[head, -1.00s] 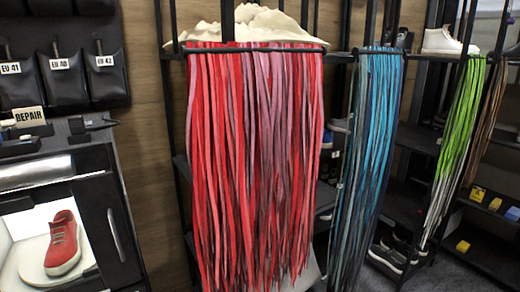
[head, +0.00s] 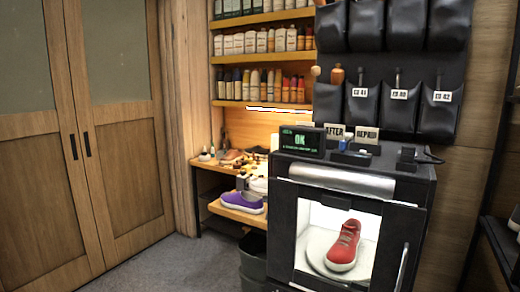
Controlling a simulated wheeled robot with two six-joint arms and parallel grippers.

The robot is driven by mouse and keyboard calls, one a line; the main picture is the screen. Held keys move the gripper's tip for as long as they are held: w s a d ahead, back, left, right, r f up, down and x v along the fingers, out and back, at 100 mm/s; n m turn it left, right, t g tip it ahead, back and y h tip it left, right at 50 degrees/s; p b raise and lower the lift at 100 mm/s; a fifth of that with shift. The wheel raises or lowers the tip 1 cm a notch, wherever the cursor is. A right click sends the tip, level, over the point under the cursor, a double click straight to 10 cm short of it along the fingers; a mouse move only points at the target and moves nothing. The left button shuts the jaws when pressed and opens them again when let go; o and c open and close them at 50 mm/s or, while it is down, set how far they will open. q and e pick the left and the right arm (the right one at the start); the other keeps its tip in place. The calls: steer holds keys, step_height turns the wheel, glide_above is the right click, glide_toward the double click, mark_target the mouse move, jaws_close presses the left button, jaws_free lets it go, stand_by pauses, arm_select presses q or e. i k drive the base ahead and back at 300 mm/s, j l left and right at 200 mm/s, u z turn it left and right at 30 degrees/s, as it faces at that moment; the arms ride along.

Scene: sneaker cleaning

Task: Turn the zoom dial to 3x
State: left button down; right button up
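A dark cabinet (head: 385,160) stands at the right of centre with a lit white chamber. A red sneaker (head: 344,246) with a white sole sits on a round white platform (head: 318,248) inside it. A small display (head: 302,141) on top at the left reads OK in green. Small dark devices stand on top, one at the right (head: 408,157) and one near the middle (head: 352,157). I cannot make out a zoom dial or a 3x mark. Neither of my grippers is in view.
Wooden double doors (head: 105,130) fill the left. Shelves of bottles (head: 262,86) hang above a workbench, with a purple sneaker (head: 242,202) lower down. A dark bin (head: 253,258) stands left of the cabinet. Black pouches (head: 400,106) hang above it. Grey floor (head: 175,265) is clear in front of the doors.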

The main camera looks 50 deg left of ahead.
mark_target(342, 145)
steer(key=u, duration=1.4)
